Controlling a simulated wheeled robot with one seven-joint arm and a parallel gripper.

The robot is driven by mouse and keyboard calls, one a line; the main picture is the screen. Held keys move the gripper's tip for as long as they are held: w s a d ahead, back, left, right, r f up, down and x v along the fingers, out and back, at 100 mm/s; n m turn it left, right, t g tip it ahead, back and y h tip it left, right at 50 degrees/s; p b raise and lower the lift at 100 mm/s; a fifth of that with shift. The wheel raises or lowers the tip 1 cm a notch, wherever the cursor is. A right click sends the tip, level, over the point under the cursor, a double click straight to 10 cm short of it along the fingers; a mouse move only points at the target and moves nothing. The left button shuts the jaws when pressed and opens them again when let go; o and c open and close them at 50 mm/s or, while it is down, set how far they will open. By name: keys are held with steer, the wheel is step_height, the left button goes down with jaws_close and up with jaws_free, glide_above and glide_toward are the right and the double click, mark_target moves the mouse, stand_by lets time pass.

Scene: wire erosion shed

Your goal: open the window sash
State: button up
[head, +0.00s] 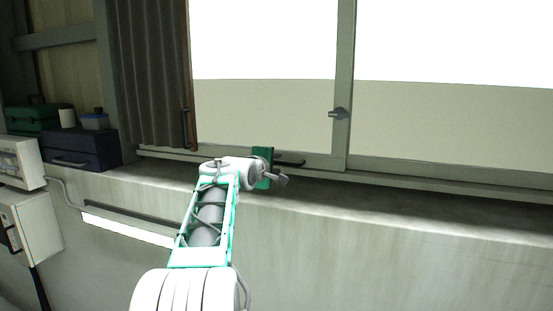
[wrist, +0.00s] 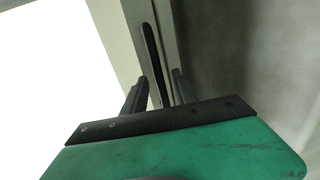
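The window sash (head: 262,157) is a pale grey-green frame around a large pane, with a dark bar handle (head: 291,163) low on its bottom rail. A grey latch (head: 339,113) sits on the upright at the sash's right side. My gripper (head: 281,180), with a green body, is at the bottom rail by the handle's left part. In the wrist view, its two dark fingers (wrist: 158,88) stand apart, and the dark handle (wrist: 150,45) runs between them in the picture. A gap shows beside the handle; whether either finger touches it I cannot tell. The fingertips are partly hidden in the head view.
A concrete ledge (head: 400,205) runs below the window. A brown corrugated shutter (head: 150,75) with a dark handle borders the window's left side. A dark case (head: 85,148), a blue-lidded tub (head: 95,122) and white wall boxes (head: 28,222) are at the left.

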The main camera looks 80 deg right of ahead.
steer(key=shift+x, duration=1.3)
jaws_close()
stand_by(0.4)
